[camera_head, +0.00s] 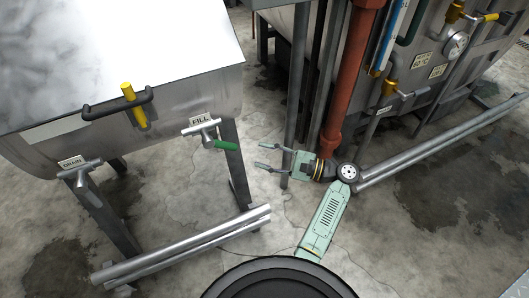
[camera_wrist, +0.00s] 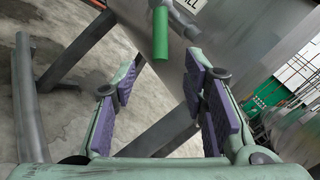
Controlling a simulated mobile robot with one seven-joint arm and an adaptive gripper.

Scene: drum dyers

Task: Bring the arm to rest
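My gripper (camera_head: 264,157) is at the end of my pale green arm, in the middle of the head view. It points left toward the metal tank (camera_head: 190,95). Its two fingers are apart with nothing between them. In the wrist view the purple finger pads of my gripper (camera_wrist: 160,85) are spread wide. The green-handled FILL valve (camera_head: 224,145) is on the tank's leg side, left of my gripper and apart from it. The green handle also shows in the wrist view (camera_wrist: 160,34), above the gap between the fingers.
A DRAIN valve (camera_head: 80,172) and a yellow lid handle (camera_head: 133,104) are on the tank. A red pipe (camera_head: 349,80) stands close behind my gripper. Metal rails lie low at left (camera_head: 185,245) and right (camera_head: 445,140). Bare concrete floor lies between.

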